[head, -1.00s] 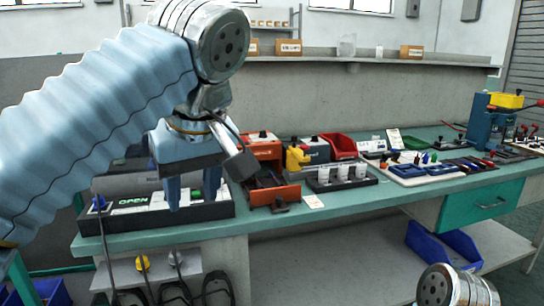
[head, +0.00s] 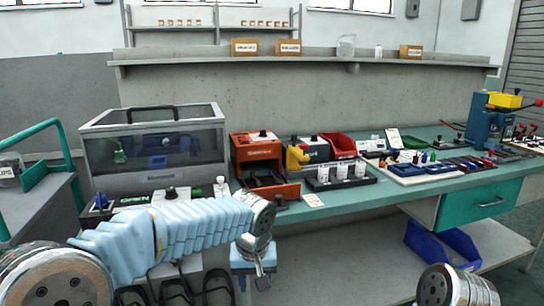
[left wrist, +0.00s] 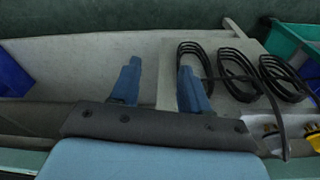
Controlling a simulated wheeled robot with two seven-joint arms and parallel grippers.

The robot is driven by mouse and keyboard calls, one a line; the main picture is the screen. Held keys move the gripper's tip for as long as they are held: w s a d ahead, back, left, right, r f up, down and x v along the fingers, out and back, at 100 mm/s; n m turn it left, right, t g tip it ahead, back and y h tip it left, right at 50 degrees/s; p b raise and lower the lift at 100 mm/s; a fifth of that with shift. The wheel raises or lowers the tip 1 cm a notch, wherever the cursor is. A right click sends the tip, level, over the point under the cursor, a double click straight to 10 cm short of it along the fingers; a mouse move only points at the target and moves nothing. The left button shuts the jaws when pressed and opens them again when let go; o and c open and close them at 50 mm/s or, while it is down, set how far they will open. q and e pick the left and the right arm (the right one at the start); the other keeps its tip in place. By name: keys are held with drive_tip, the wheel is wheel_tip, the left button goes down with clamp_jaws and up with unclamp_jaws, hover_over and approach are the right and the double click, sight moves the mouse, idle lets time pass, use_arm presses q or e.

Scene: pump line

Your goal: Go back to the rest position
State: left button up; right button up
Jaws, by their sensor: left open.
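My left arm is folded low in front of the bench in the head view. Its left gripper (head: 256,282) hangs just in front of the bench's front edge, below the worktop level, with its fingers partly cut off from clear sight. In the left wrist view the two blue fingers (left wrist: 158,88) stand well apart with nothing between them. Below them are the pale lower shelf (left wrist: 80,65) and black coiled cables (left wrist: 236,75). My right gripper is out of view; only a metal joint of my right arm shows at the bottom right of the head view.
The teal bench (head: 345,203) carries a clear-lidded box (head: 155,145), an orange machine (head: 257,150), a red bin (head: 338,145) and a blue press (head: 488,122). A blue bin (head: 445,245) lies on the lower shelf. A green-railed cart (head: 45,190) stands at left.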

use_arm(q)
wheel_tip(320, 180, down, 16)
drive_tip(key=s+a+m+g+h, duration=0.1)
drive_tip(key=s+g+h, duration=0.1)
drive_tip(key=s+a+f+n+h, duration=0.1)
drive_tip(key=s+a+f, duration=0.2)
drive_tip(key=s+f, duration=0.6)
drive_tip(key=s+a+f+h, duration=0.1)
drive_tip(key=s+a+f, duration=0.1)
drive_tip(key=s+f, duration=0.8)
drive_tip(key=shift+a+f+n+t, duration=0.4)
drive_tip(key=shift+f, duration=0.55)
idle(1.1)
